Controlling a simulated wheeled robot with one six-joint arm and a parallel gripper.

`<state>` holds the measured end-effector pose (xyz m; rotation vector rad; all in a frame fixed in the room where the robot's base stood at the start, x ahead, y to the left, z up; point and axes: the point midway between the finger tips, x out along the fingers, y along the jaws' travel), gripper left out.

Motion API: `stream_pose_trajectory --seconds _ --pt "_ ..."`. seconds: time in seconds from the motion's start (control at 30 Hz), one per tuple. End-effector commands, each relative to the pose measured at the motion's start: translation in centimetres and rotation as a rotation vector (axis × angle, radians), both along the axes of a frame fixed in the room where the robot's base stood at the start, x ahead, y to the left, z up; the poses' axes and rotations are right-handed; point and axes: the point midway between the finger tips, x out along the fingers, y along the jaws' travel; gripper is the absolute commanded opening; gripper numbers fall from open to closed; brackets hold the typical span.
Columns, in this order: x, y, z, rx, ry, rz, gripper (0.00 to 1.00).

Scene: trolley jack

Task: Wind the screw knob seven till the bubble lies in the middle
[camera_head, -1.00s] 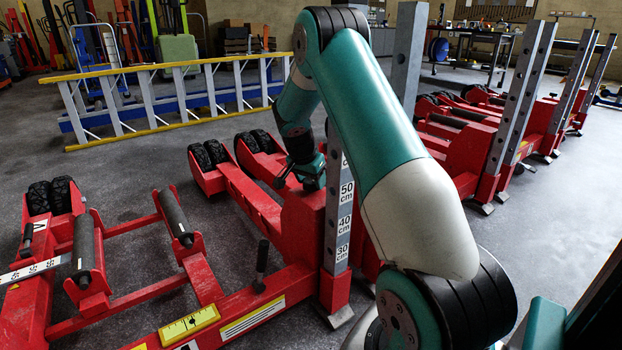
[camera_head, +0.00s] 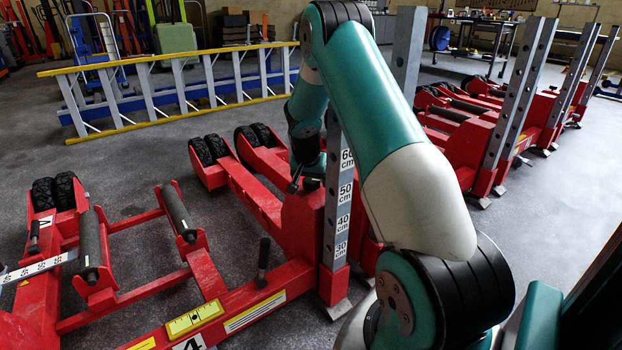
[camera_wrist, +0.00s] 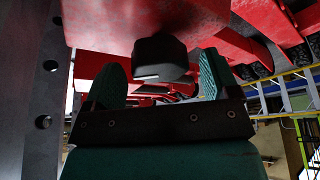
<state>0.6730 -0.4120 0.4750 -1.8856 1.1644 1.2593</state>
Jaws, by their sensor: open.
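My gripper (camera_head: 298,182) hangs beside the grey upright post of the red trolley jack (camera_head: 235,190), just above its body. In the wrist view its two green finger pads stand apart, with a dark blocky knob (camera_wrist: 160,56) between them and slightly beyond; I see no contact. No number shows on this knob, so I cannot tell whether it is knob seven. A yellow strip with black marks (camera_head: 194,320), perhaps the level, lies on the jack's front beam next to a "4" label. No bubble can be made out. A black upright handle (camera_head: 262,262) stands on the same beam.
The grey post with holes and centimetre marks (camera_head: 338,205) stands close to my gripper; it also fills the left of the wrist view (camera_wrist: 35,90). More red jacks (camera_head: 470,145) stand at right. Floor at far right is clear.

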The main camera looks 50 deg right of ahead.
Motion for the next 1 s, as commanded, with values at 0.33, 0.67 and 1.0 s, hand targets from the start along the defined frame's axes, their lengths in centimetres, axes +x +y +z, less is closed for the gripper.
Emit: stream_pose_trajectory --seconds 0.33,0.67,1.0 --pt "-0.6 1.2 3.8 -0.002 -0.001 0.001 0.81" --pt "-2.0 4.1 11.7 0.0 -0.002 0.002 0.81" --pt "-2.9 5.8 15.9 0.0 0.0 0.001 0.81"
